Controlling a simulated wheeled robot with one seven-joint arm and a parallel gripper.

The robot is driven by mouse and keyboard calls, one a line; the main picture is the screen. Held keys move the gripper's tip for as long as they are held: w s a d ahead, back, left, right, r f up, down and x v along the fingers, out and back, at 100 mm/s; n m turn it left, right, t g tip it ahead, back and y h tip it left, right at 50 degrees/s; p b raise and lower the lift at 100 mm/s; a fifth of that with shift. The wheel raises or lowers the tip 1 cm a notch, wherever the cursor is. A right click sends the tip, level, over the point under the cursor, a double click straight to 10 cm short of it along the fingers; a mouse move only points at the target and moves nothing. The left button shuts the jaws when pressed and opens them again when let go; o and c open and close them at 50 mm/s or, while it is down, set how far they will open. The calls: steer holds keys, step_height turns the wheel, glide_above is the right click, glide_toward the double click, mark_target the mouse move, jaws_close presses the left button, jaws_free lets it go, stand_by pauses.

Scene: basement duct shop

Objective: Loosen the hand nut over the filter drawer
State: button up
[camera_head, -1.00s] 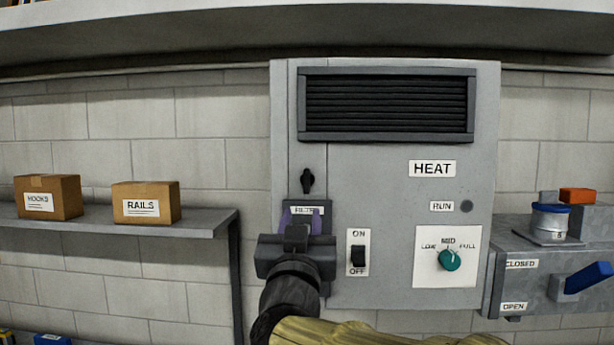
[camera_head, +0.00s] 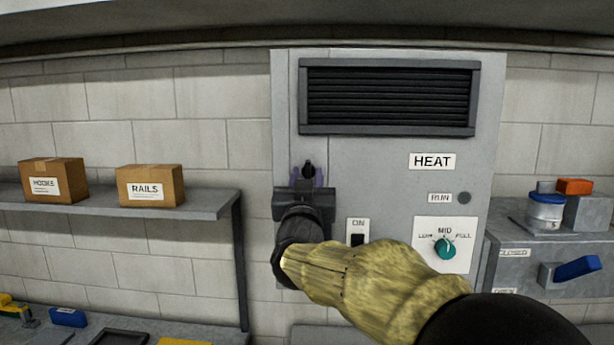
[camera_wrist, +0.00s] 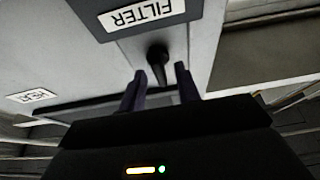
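The hand nut (camera_head: 308,166) is a small black wing-shaped knob on the left strip of the grey heater cabinet. In the wrist view the nut (camera_wrist: 157,62) stands out from the panel beside the dark filter drawer (camera_wrist: 97,22), whose FILTER label appears upside down. My gripper (camera_head: 308,173) is at the nut, with one purple finger on each side. The wrist view shows my gripper (camera_wrist: 160,75) open, with a gap between each finger and the nut. I cannot see any contact. In the head view my gripper hides the filter drawer.
An ON/OFF switch (camera_head: 357,240) and a green dial (camera_head: 445,249) sit right of my wrist. A dark louvre (camera_head: 388,97) is above the nut. A shelf (camera_head: 215,206) with two boxes is at the left. A blue handle (camera_head: 577,268) is at the right.

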jaws_close()
